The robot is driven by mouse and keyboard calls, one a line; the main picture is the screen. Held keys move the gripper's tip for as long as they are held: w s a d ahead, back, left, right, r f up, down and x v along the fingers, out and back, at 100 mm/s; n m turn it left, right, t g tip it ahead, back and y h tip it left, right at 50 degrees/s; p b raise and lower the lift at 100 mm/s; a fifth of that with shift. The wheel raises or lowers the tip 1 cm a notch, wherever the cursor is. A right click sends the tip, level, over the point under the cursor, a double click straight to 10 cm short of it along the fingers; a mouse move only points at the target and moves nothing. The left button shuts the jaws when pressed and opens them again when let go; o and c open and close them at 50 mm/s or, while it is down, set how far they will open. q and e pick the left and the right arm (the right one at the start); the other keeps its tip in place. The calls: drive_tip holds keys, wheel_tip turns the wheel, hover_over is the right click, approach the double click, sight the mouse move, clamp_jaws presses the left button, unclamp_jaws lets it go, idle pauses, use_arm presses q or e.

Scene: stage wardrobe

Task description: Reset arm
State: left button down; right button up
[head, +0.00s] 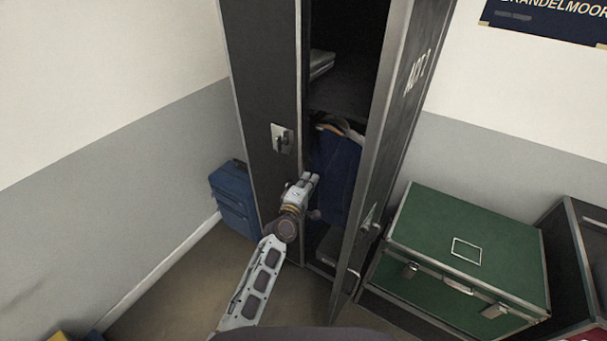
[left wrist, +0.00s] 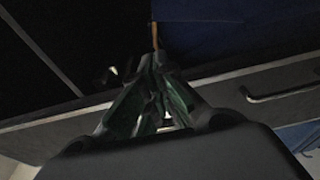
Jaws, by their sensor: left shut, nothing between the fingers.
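My left gripper (head: 309,181) is shut and empty. In the head view it is in front of the tall dark wardrobe case (head: 265,95), by the opening between the left panel and the open right door (head: 395,110). In the left wrist view its fingers (left wrist: 157,65) meet near the middle, with a dark blue garment (left wrist: 235,30) beyond. The same blue garment (head: 335,165) hangs inside the case in the head view. My right gripper is in neither view.
A green case (head: 470,235) stands right of the open door, with a dark case (head: 585,250) beyond it. A blue suitcase (head: 235,198) stands left of the wardrobe against the wall. Folded items (head: 321,62) lie on the upper shelf. Floor at the lower left is mostly clear.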

use_arm(q)
drive_tip(key=shift+s+d, duration=0.2)
drive_tip(key=shift+d, duration=0.05)
idle(0.4)
drive_tip(key=shift+s, duration=0.1)
